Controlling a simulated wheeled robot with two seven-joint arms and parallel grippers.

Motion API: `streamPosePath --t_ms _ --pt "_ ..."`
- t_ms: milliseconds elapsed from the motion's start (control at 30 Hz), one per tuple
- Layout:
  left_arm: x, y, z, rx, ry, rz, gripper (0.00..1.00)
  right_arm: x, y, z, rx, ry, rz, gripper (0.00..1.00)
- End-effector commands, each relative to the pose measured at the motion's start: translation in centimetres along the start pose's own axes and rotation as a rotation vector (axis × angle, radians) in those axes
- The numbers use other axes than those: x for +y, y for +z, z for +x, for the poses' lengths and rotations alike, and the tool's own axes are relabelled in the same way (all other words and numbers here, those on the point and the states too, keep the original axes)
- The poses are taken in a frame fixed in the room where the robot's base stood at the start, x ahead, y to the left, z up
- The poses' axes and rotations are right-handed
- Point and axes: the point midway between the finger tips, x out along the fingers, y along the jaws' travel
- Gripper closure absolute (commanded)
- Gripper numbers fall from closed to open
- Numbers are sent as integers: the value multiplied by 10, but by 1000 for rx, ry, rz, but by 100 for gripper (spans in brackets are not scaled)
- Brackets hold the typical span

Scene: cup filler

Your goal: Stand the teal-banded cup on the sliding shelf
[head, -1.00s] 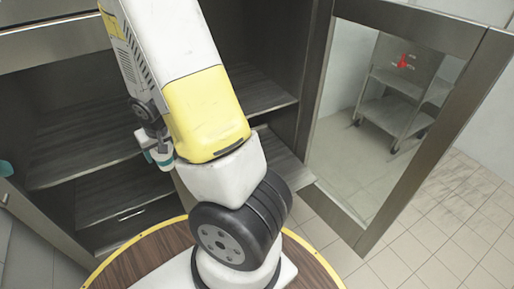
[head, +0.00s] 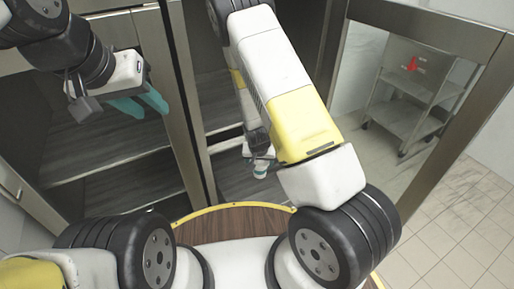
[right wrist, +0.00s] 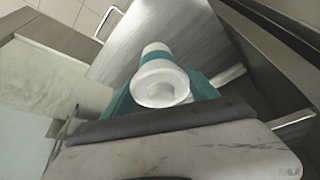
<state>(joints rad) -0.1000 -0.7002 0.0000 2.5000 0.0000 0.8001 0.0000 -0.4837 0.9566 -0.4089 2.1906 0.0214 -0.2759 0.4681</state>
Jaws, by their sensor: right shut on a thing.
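The teal-banded cup (right wrist: 158,78) is white with a teal band and sits between the teal fingers of my right gripper (right wrist: 164,92) in the right wrist view. In the head view the cup (head: 260,169) shows small below my right gripper (head: 259,155), which is shut on it, inside the cabinet opening. The sliding shelf (head: 232,181) appears as a grey surface around and below the cup; I cannot tell whether they touch. A brushed metal surface (right wrist: 135,45) lies behind the cup in the wrist view. My left gripper (head: 153,106) is open and empty at the upper left.
An open glass-paned cabinet door (head: 440,100) stands at the right, with a metal trolley (head: 405,118) beyond it. A cabinet post (head: 178,110) stands between my two grippers. Dark shelves (head: 100,155) fill the left bay. Tiled floor (head: 460,215) is clear at the right.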

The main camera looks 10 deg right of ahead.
Motion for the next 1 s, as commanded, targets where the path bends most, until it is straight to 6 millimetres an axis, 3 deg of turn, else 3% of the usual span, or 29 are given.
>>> streamPosePath --t_ms 33,200,333,500,667,1000 --pt "0 0 0 0 0 0 64 -2 11 20 -5 14 21 80" --pt "0 0 0 0 0 0 64 -5 44 73 -6 48 106 80" --pt "0 0 0 0 0 0 64 -3 66 102 -4 67 154 80" --pt "0 0 0 0 0 0 64 1 79 120 -1 79 188 80" --pt "0 0 0 0 0 0 64 7 65 131 3 79 197 80" --pt "0 0 0 0 0 0 64 36 -5 168 2 79 196 80"
